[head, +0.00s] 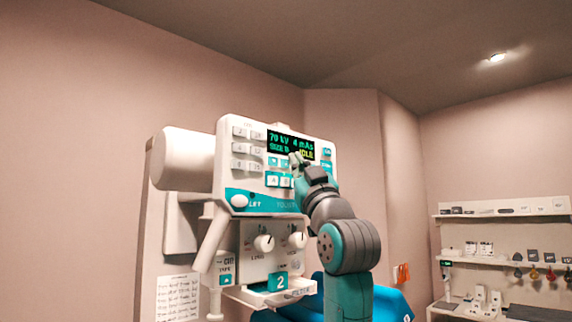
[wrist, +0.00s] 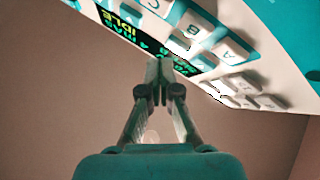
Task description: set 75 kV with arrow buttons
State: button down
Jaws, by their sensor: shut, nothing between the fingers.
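The white control panel (head: 255,130) is mounted on the wall unit, with a dark display (head: 281,141) reading about 70 kV, 4 mAs, SIZE B and IDLE. Small teal-marked buttons (head: 272,160) sit just below the display; their symbols are too small to read. My gripper (head: 295,160) is in front of the panel at the display's lower edge, covering some buttons. In the wrist view its fingers (wrist: 159,66) are shut and empty, with tips close to the panel face near the display (wrist: 125,28). I cannot tell whether they touch it. Lettered keys (wrist: 194,32) show beside them.
White keys (head: 239,148) fill the panel's left side. Two round knobs (head: 264,242) and a tray marked 2 (head: 279,282) are below. A white cylinder (head: 185,158) juts out at left. Shelves (head: 500,214) with small items stand at far right.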

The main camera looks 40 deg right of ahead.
jog(key=shift+w, duration=0.1)
jog(key=shift+w, duration=0.3)
jog(key=shift+w, duration=0.4)
dwell(0.9)
jog(key=shift+s, duration=0.85)
jog(key=s, duration=0.5)
jog(key=shift+d, duration=0.1)
dwell(0.3)
dwell(0.8)
